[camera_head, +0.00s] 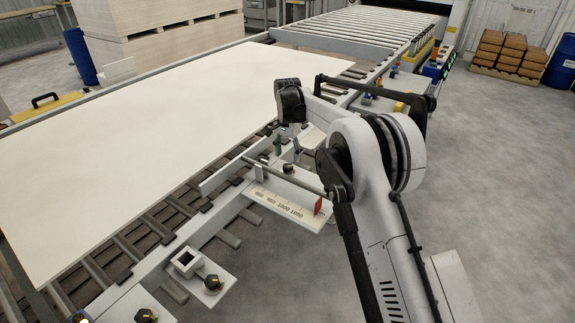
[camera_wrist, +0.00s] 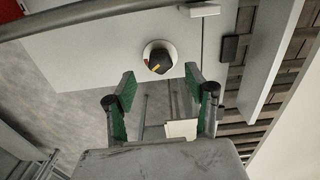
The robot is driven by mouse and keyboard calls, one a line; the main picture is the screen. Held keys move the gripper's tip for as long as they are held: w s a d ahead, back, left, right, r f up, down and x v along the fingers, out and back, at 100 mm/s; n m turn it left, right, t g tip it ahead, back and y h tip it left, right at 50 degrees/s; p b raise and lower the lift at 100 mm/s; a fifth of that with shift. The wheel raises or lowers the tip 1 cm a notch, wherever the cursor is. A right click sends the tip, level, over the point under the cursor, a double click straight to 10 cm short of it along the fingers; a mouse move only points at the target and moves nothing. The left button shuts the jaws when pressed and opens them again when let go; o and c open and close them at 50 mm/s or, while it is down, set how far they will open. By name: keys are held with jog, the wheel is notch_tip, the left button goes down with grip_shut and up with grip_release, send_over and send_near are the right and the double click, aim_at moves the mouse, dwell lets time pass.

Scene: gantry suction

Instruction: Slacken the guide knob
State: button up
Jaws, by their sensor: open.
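The guide knob (camera_wrist: 158,58) shows in the wrist view as a black grip with yellow and red marks, in a round white base on a pale plate (camera_wrist: 90,57). My gripper (camera_wrist: 160,75) is open, its two green-padded fingers apart, with the knob just beyond the tips and between their lines. The fingers do not appear to touch it. In the head view my gripper (camera_head: 288,146) hangs over the bracket beside the conveyor. A small dark shape (camera_head: 288,168) under it appears to be the knob, but it is partly hidden.
A scale plate (camera_head: 275,205) with a red pointer (camera_head: 318,206) sits beside the bracket. A large white board (camera_head: 170,130) covers the rollers. Another black knob (camera_head: 213,282) is at front left.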

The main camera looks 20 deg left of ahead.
aim_at(288, 166)
jog(key=shift+f, duration=2.45)
jog(key=c, duration=1.1)
jog(key=shift+c, duration=0.2)
jog(key=shift+n+b, duration=0.35)
jog(key=shift+n, duration=0.15)
jog(key=n+b, duration=0.1)
jog(key=n, duration=0.1)
jog(key=shift+n+b, duration=0.95)
jog(key=shift+n, duration=1.15)
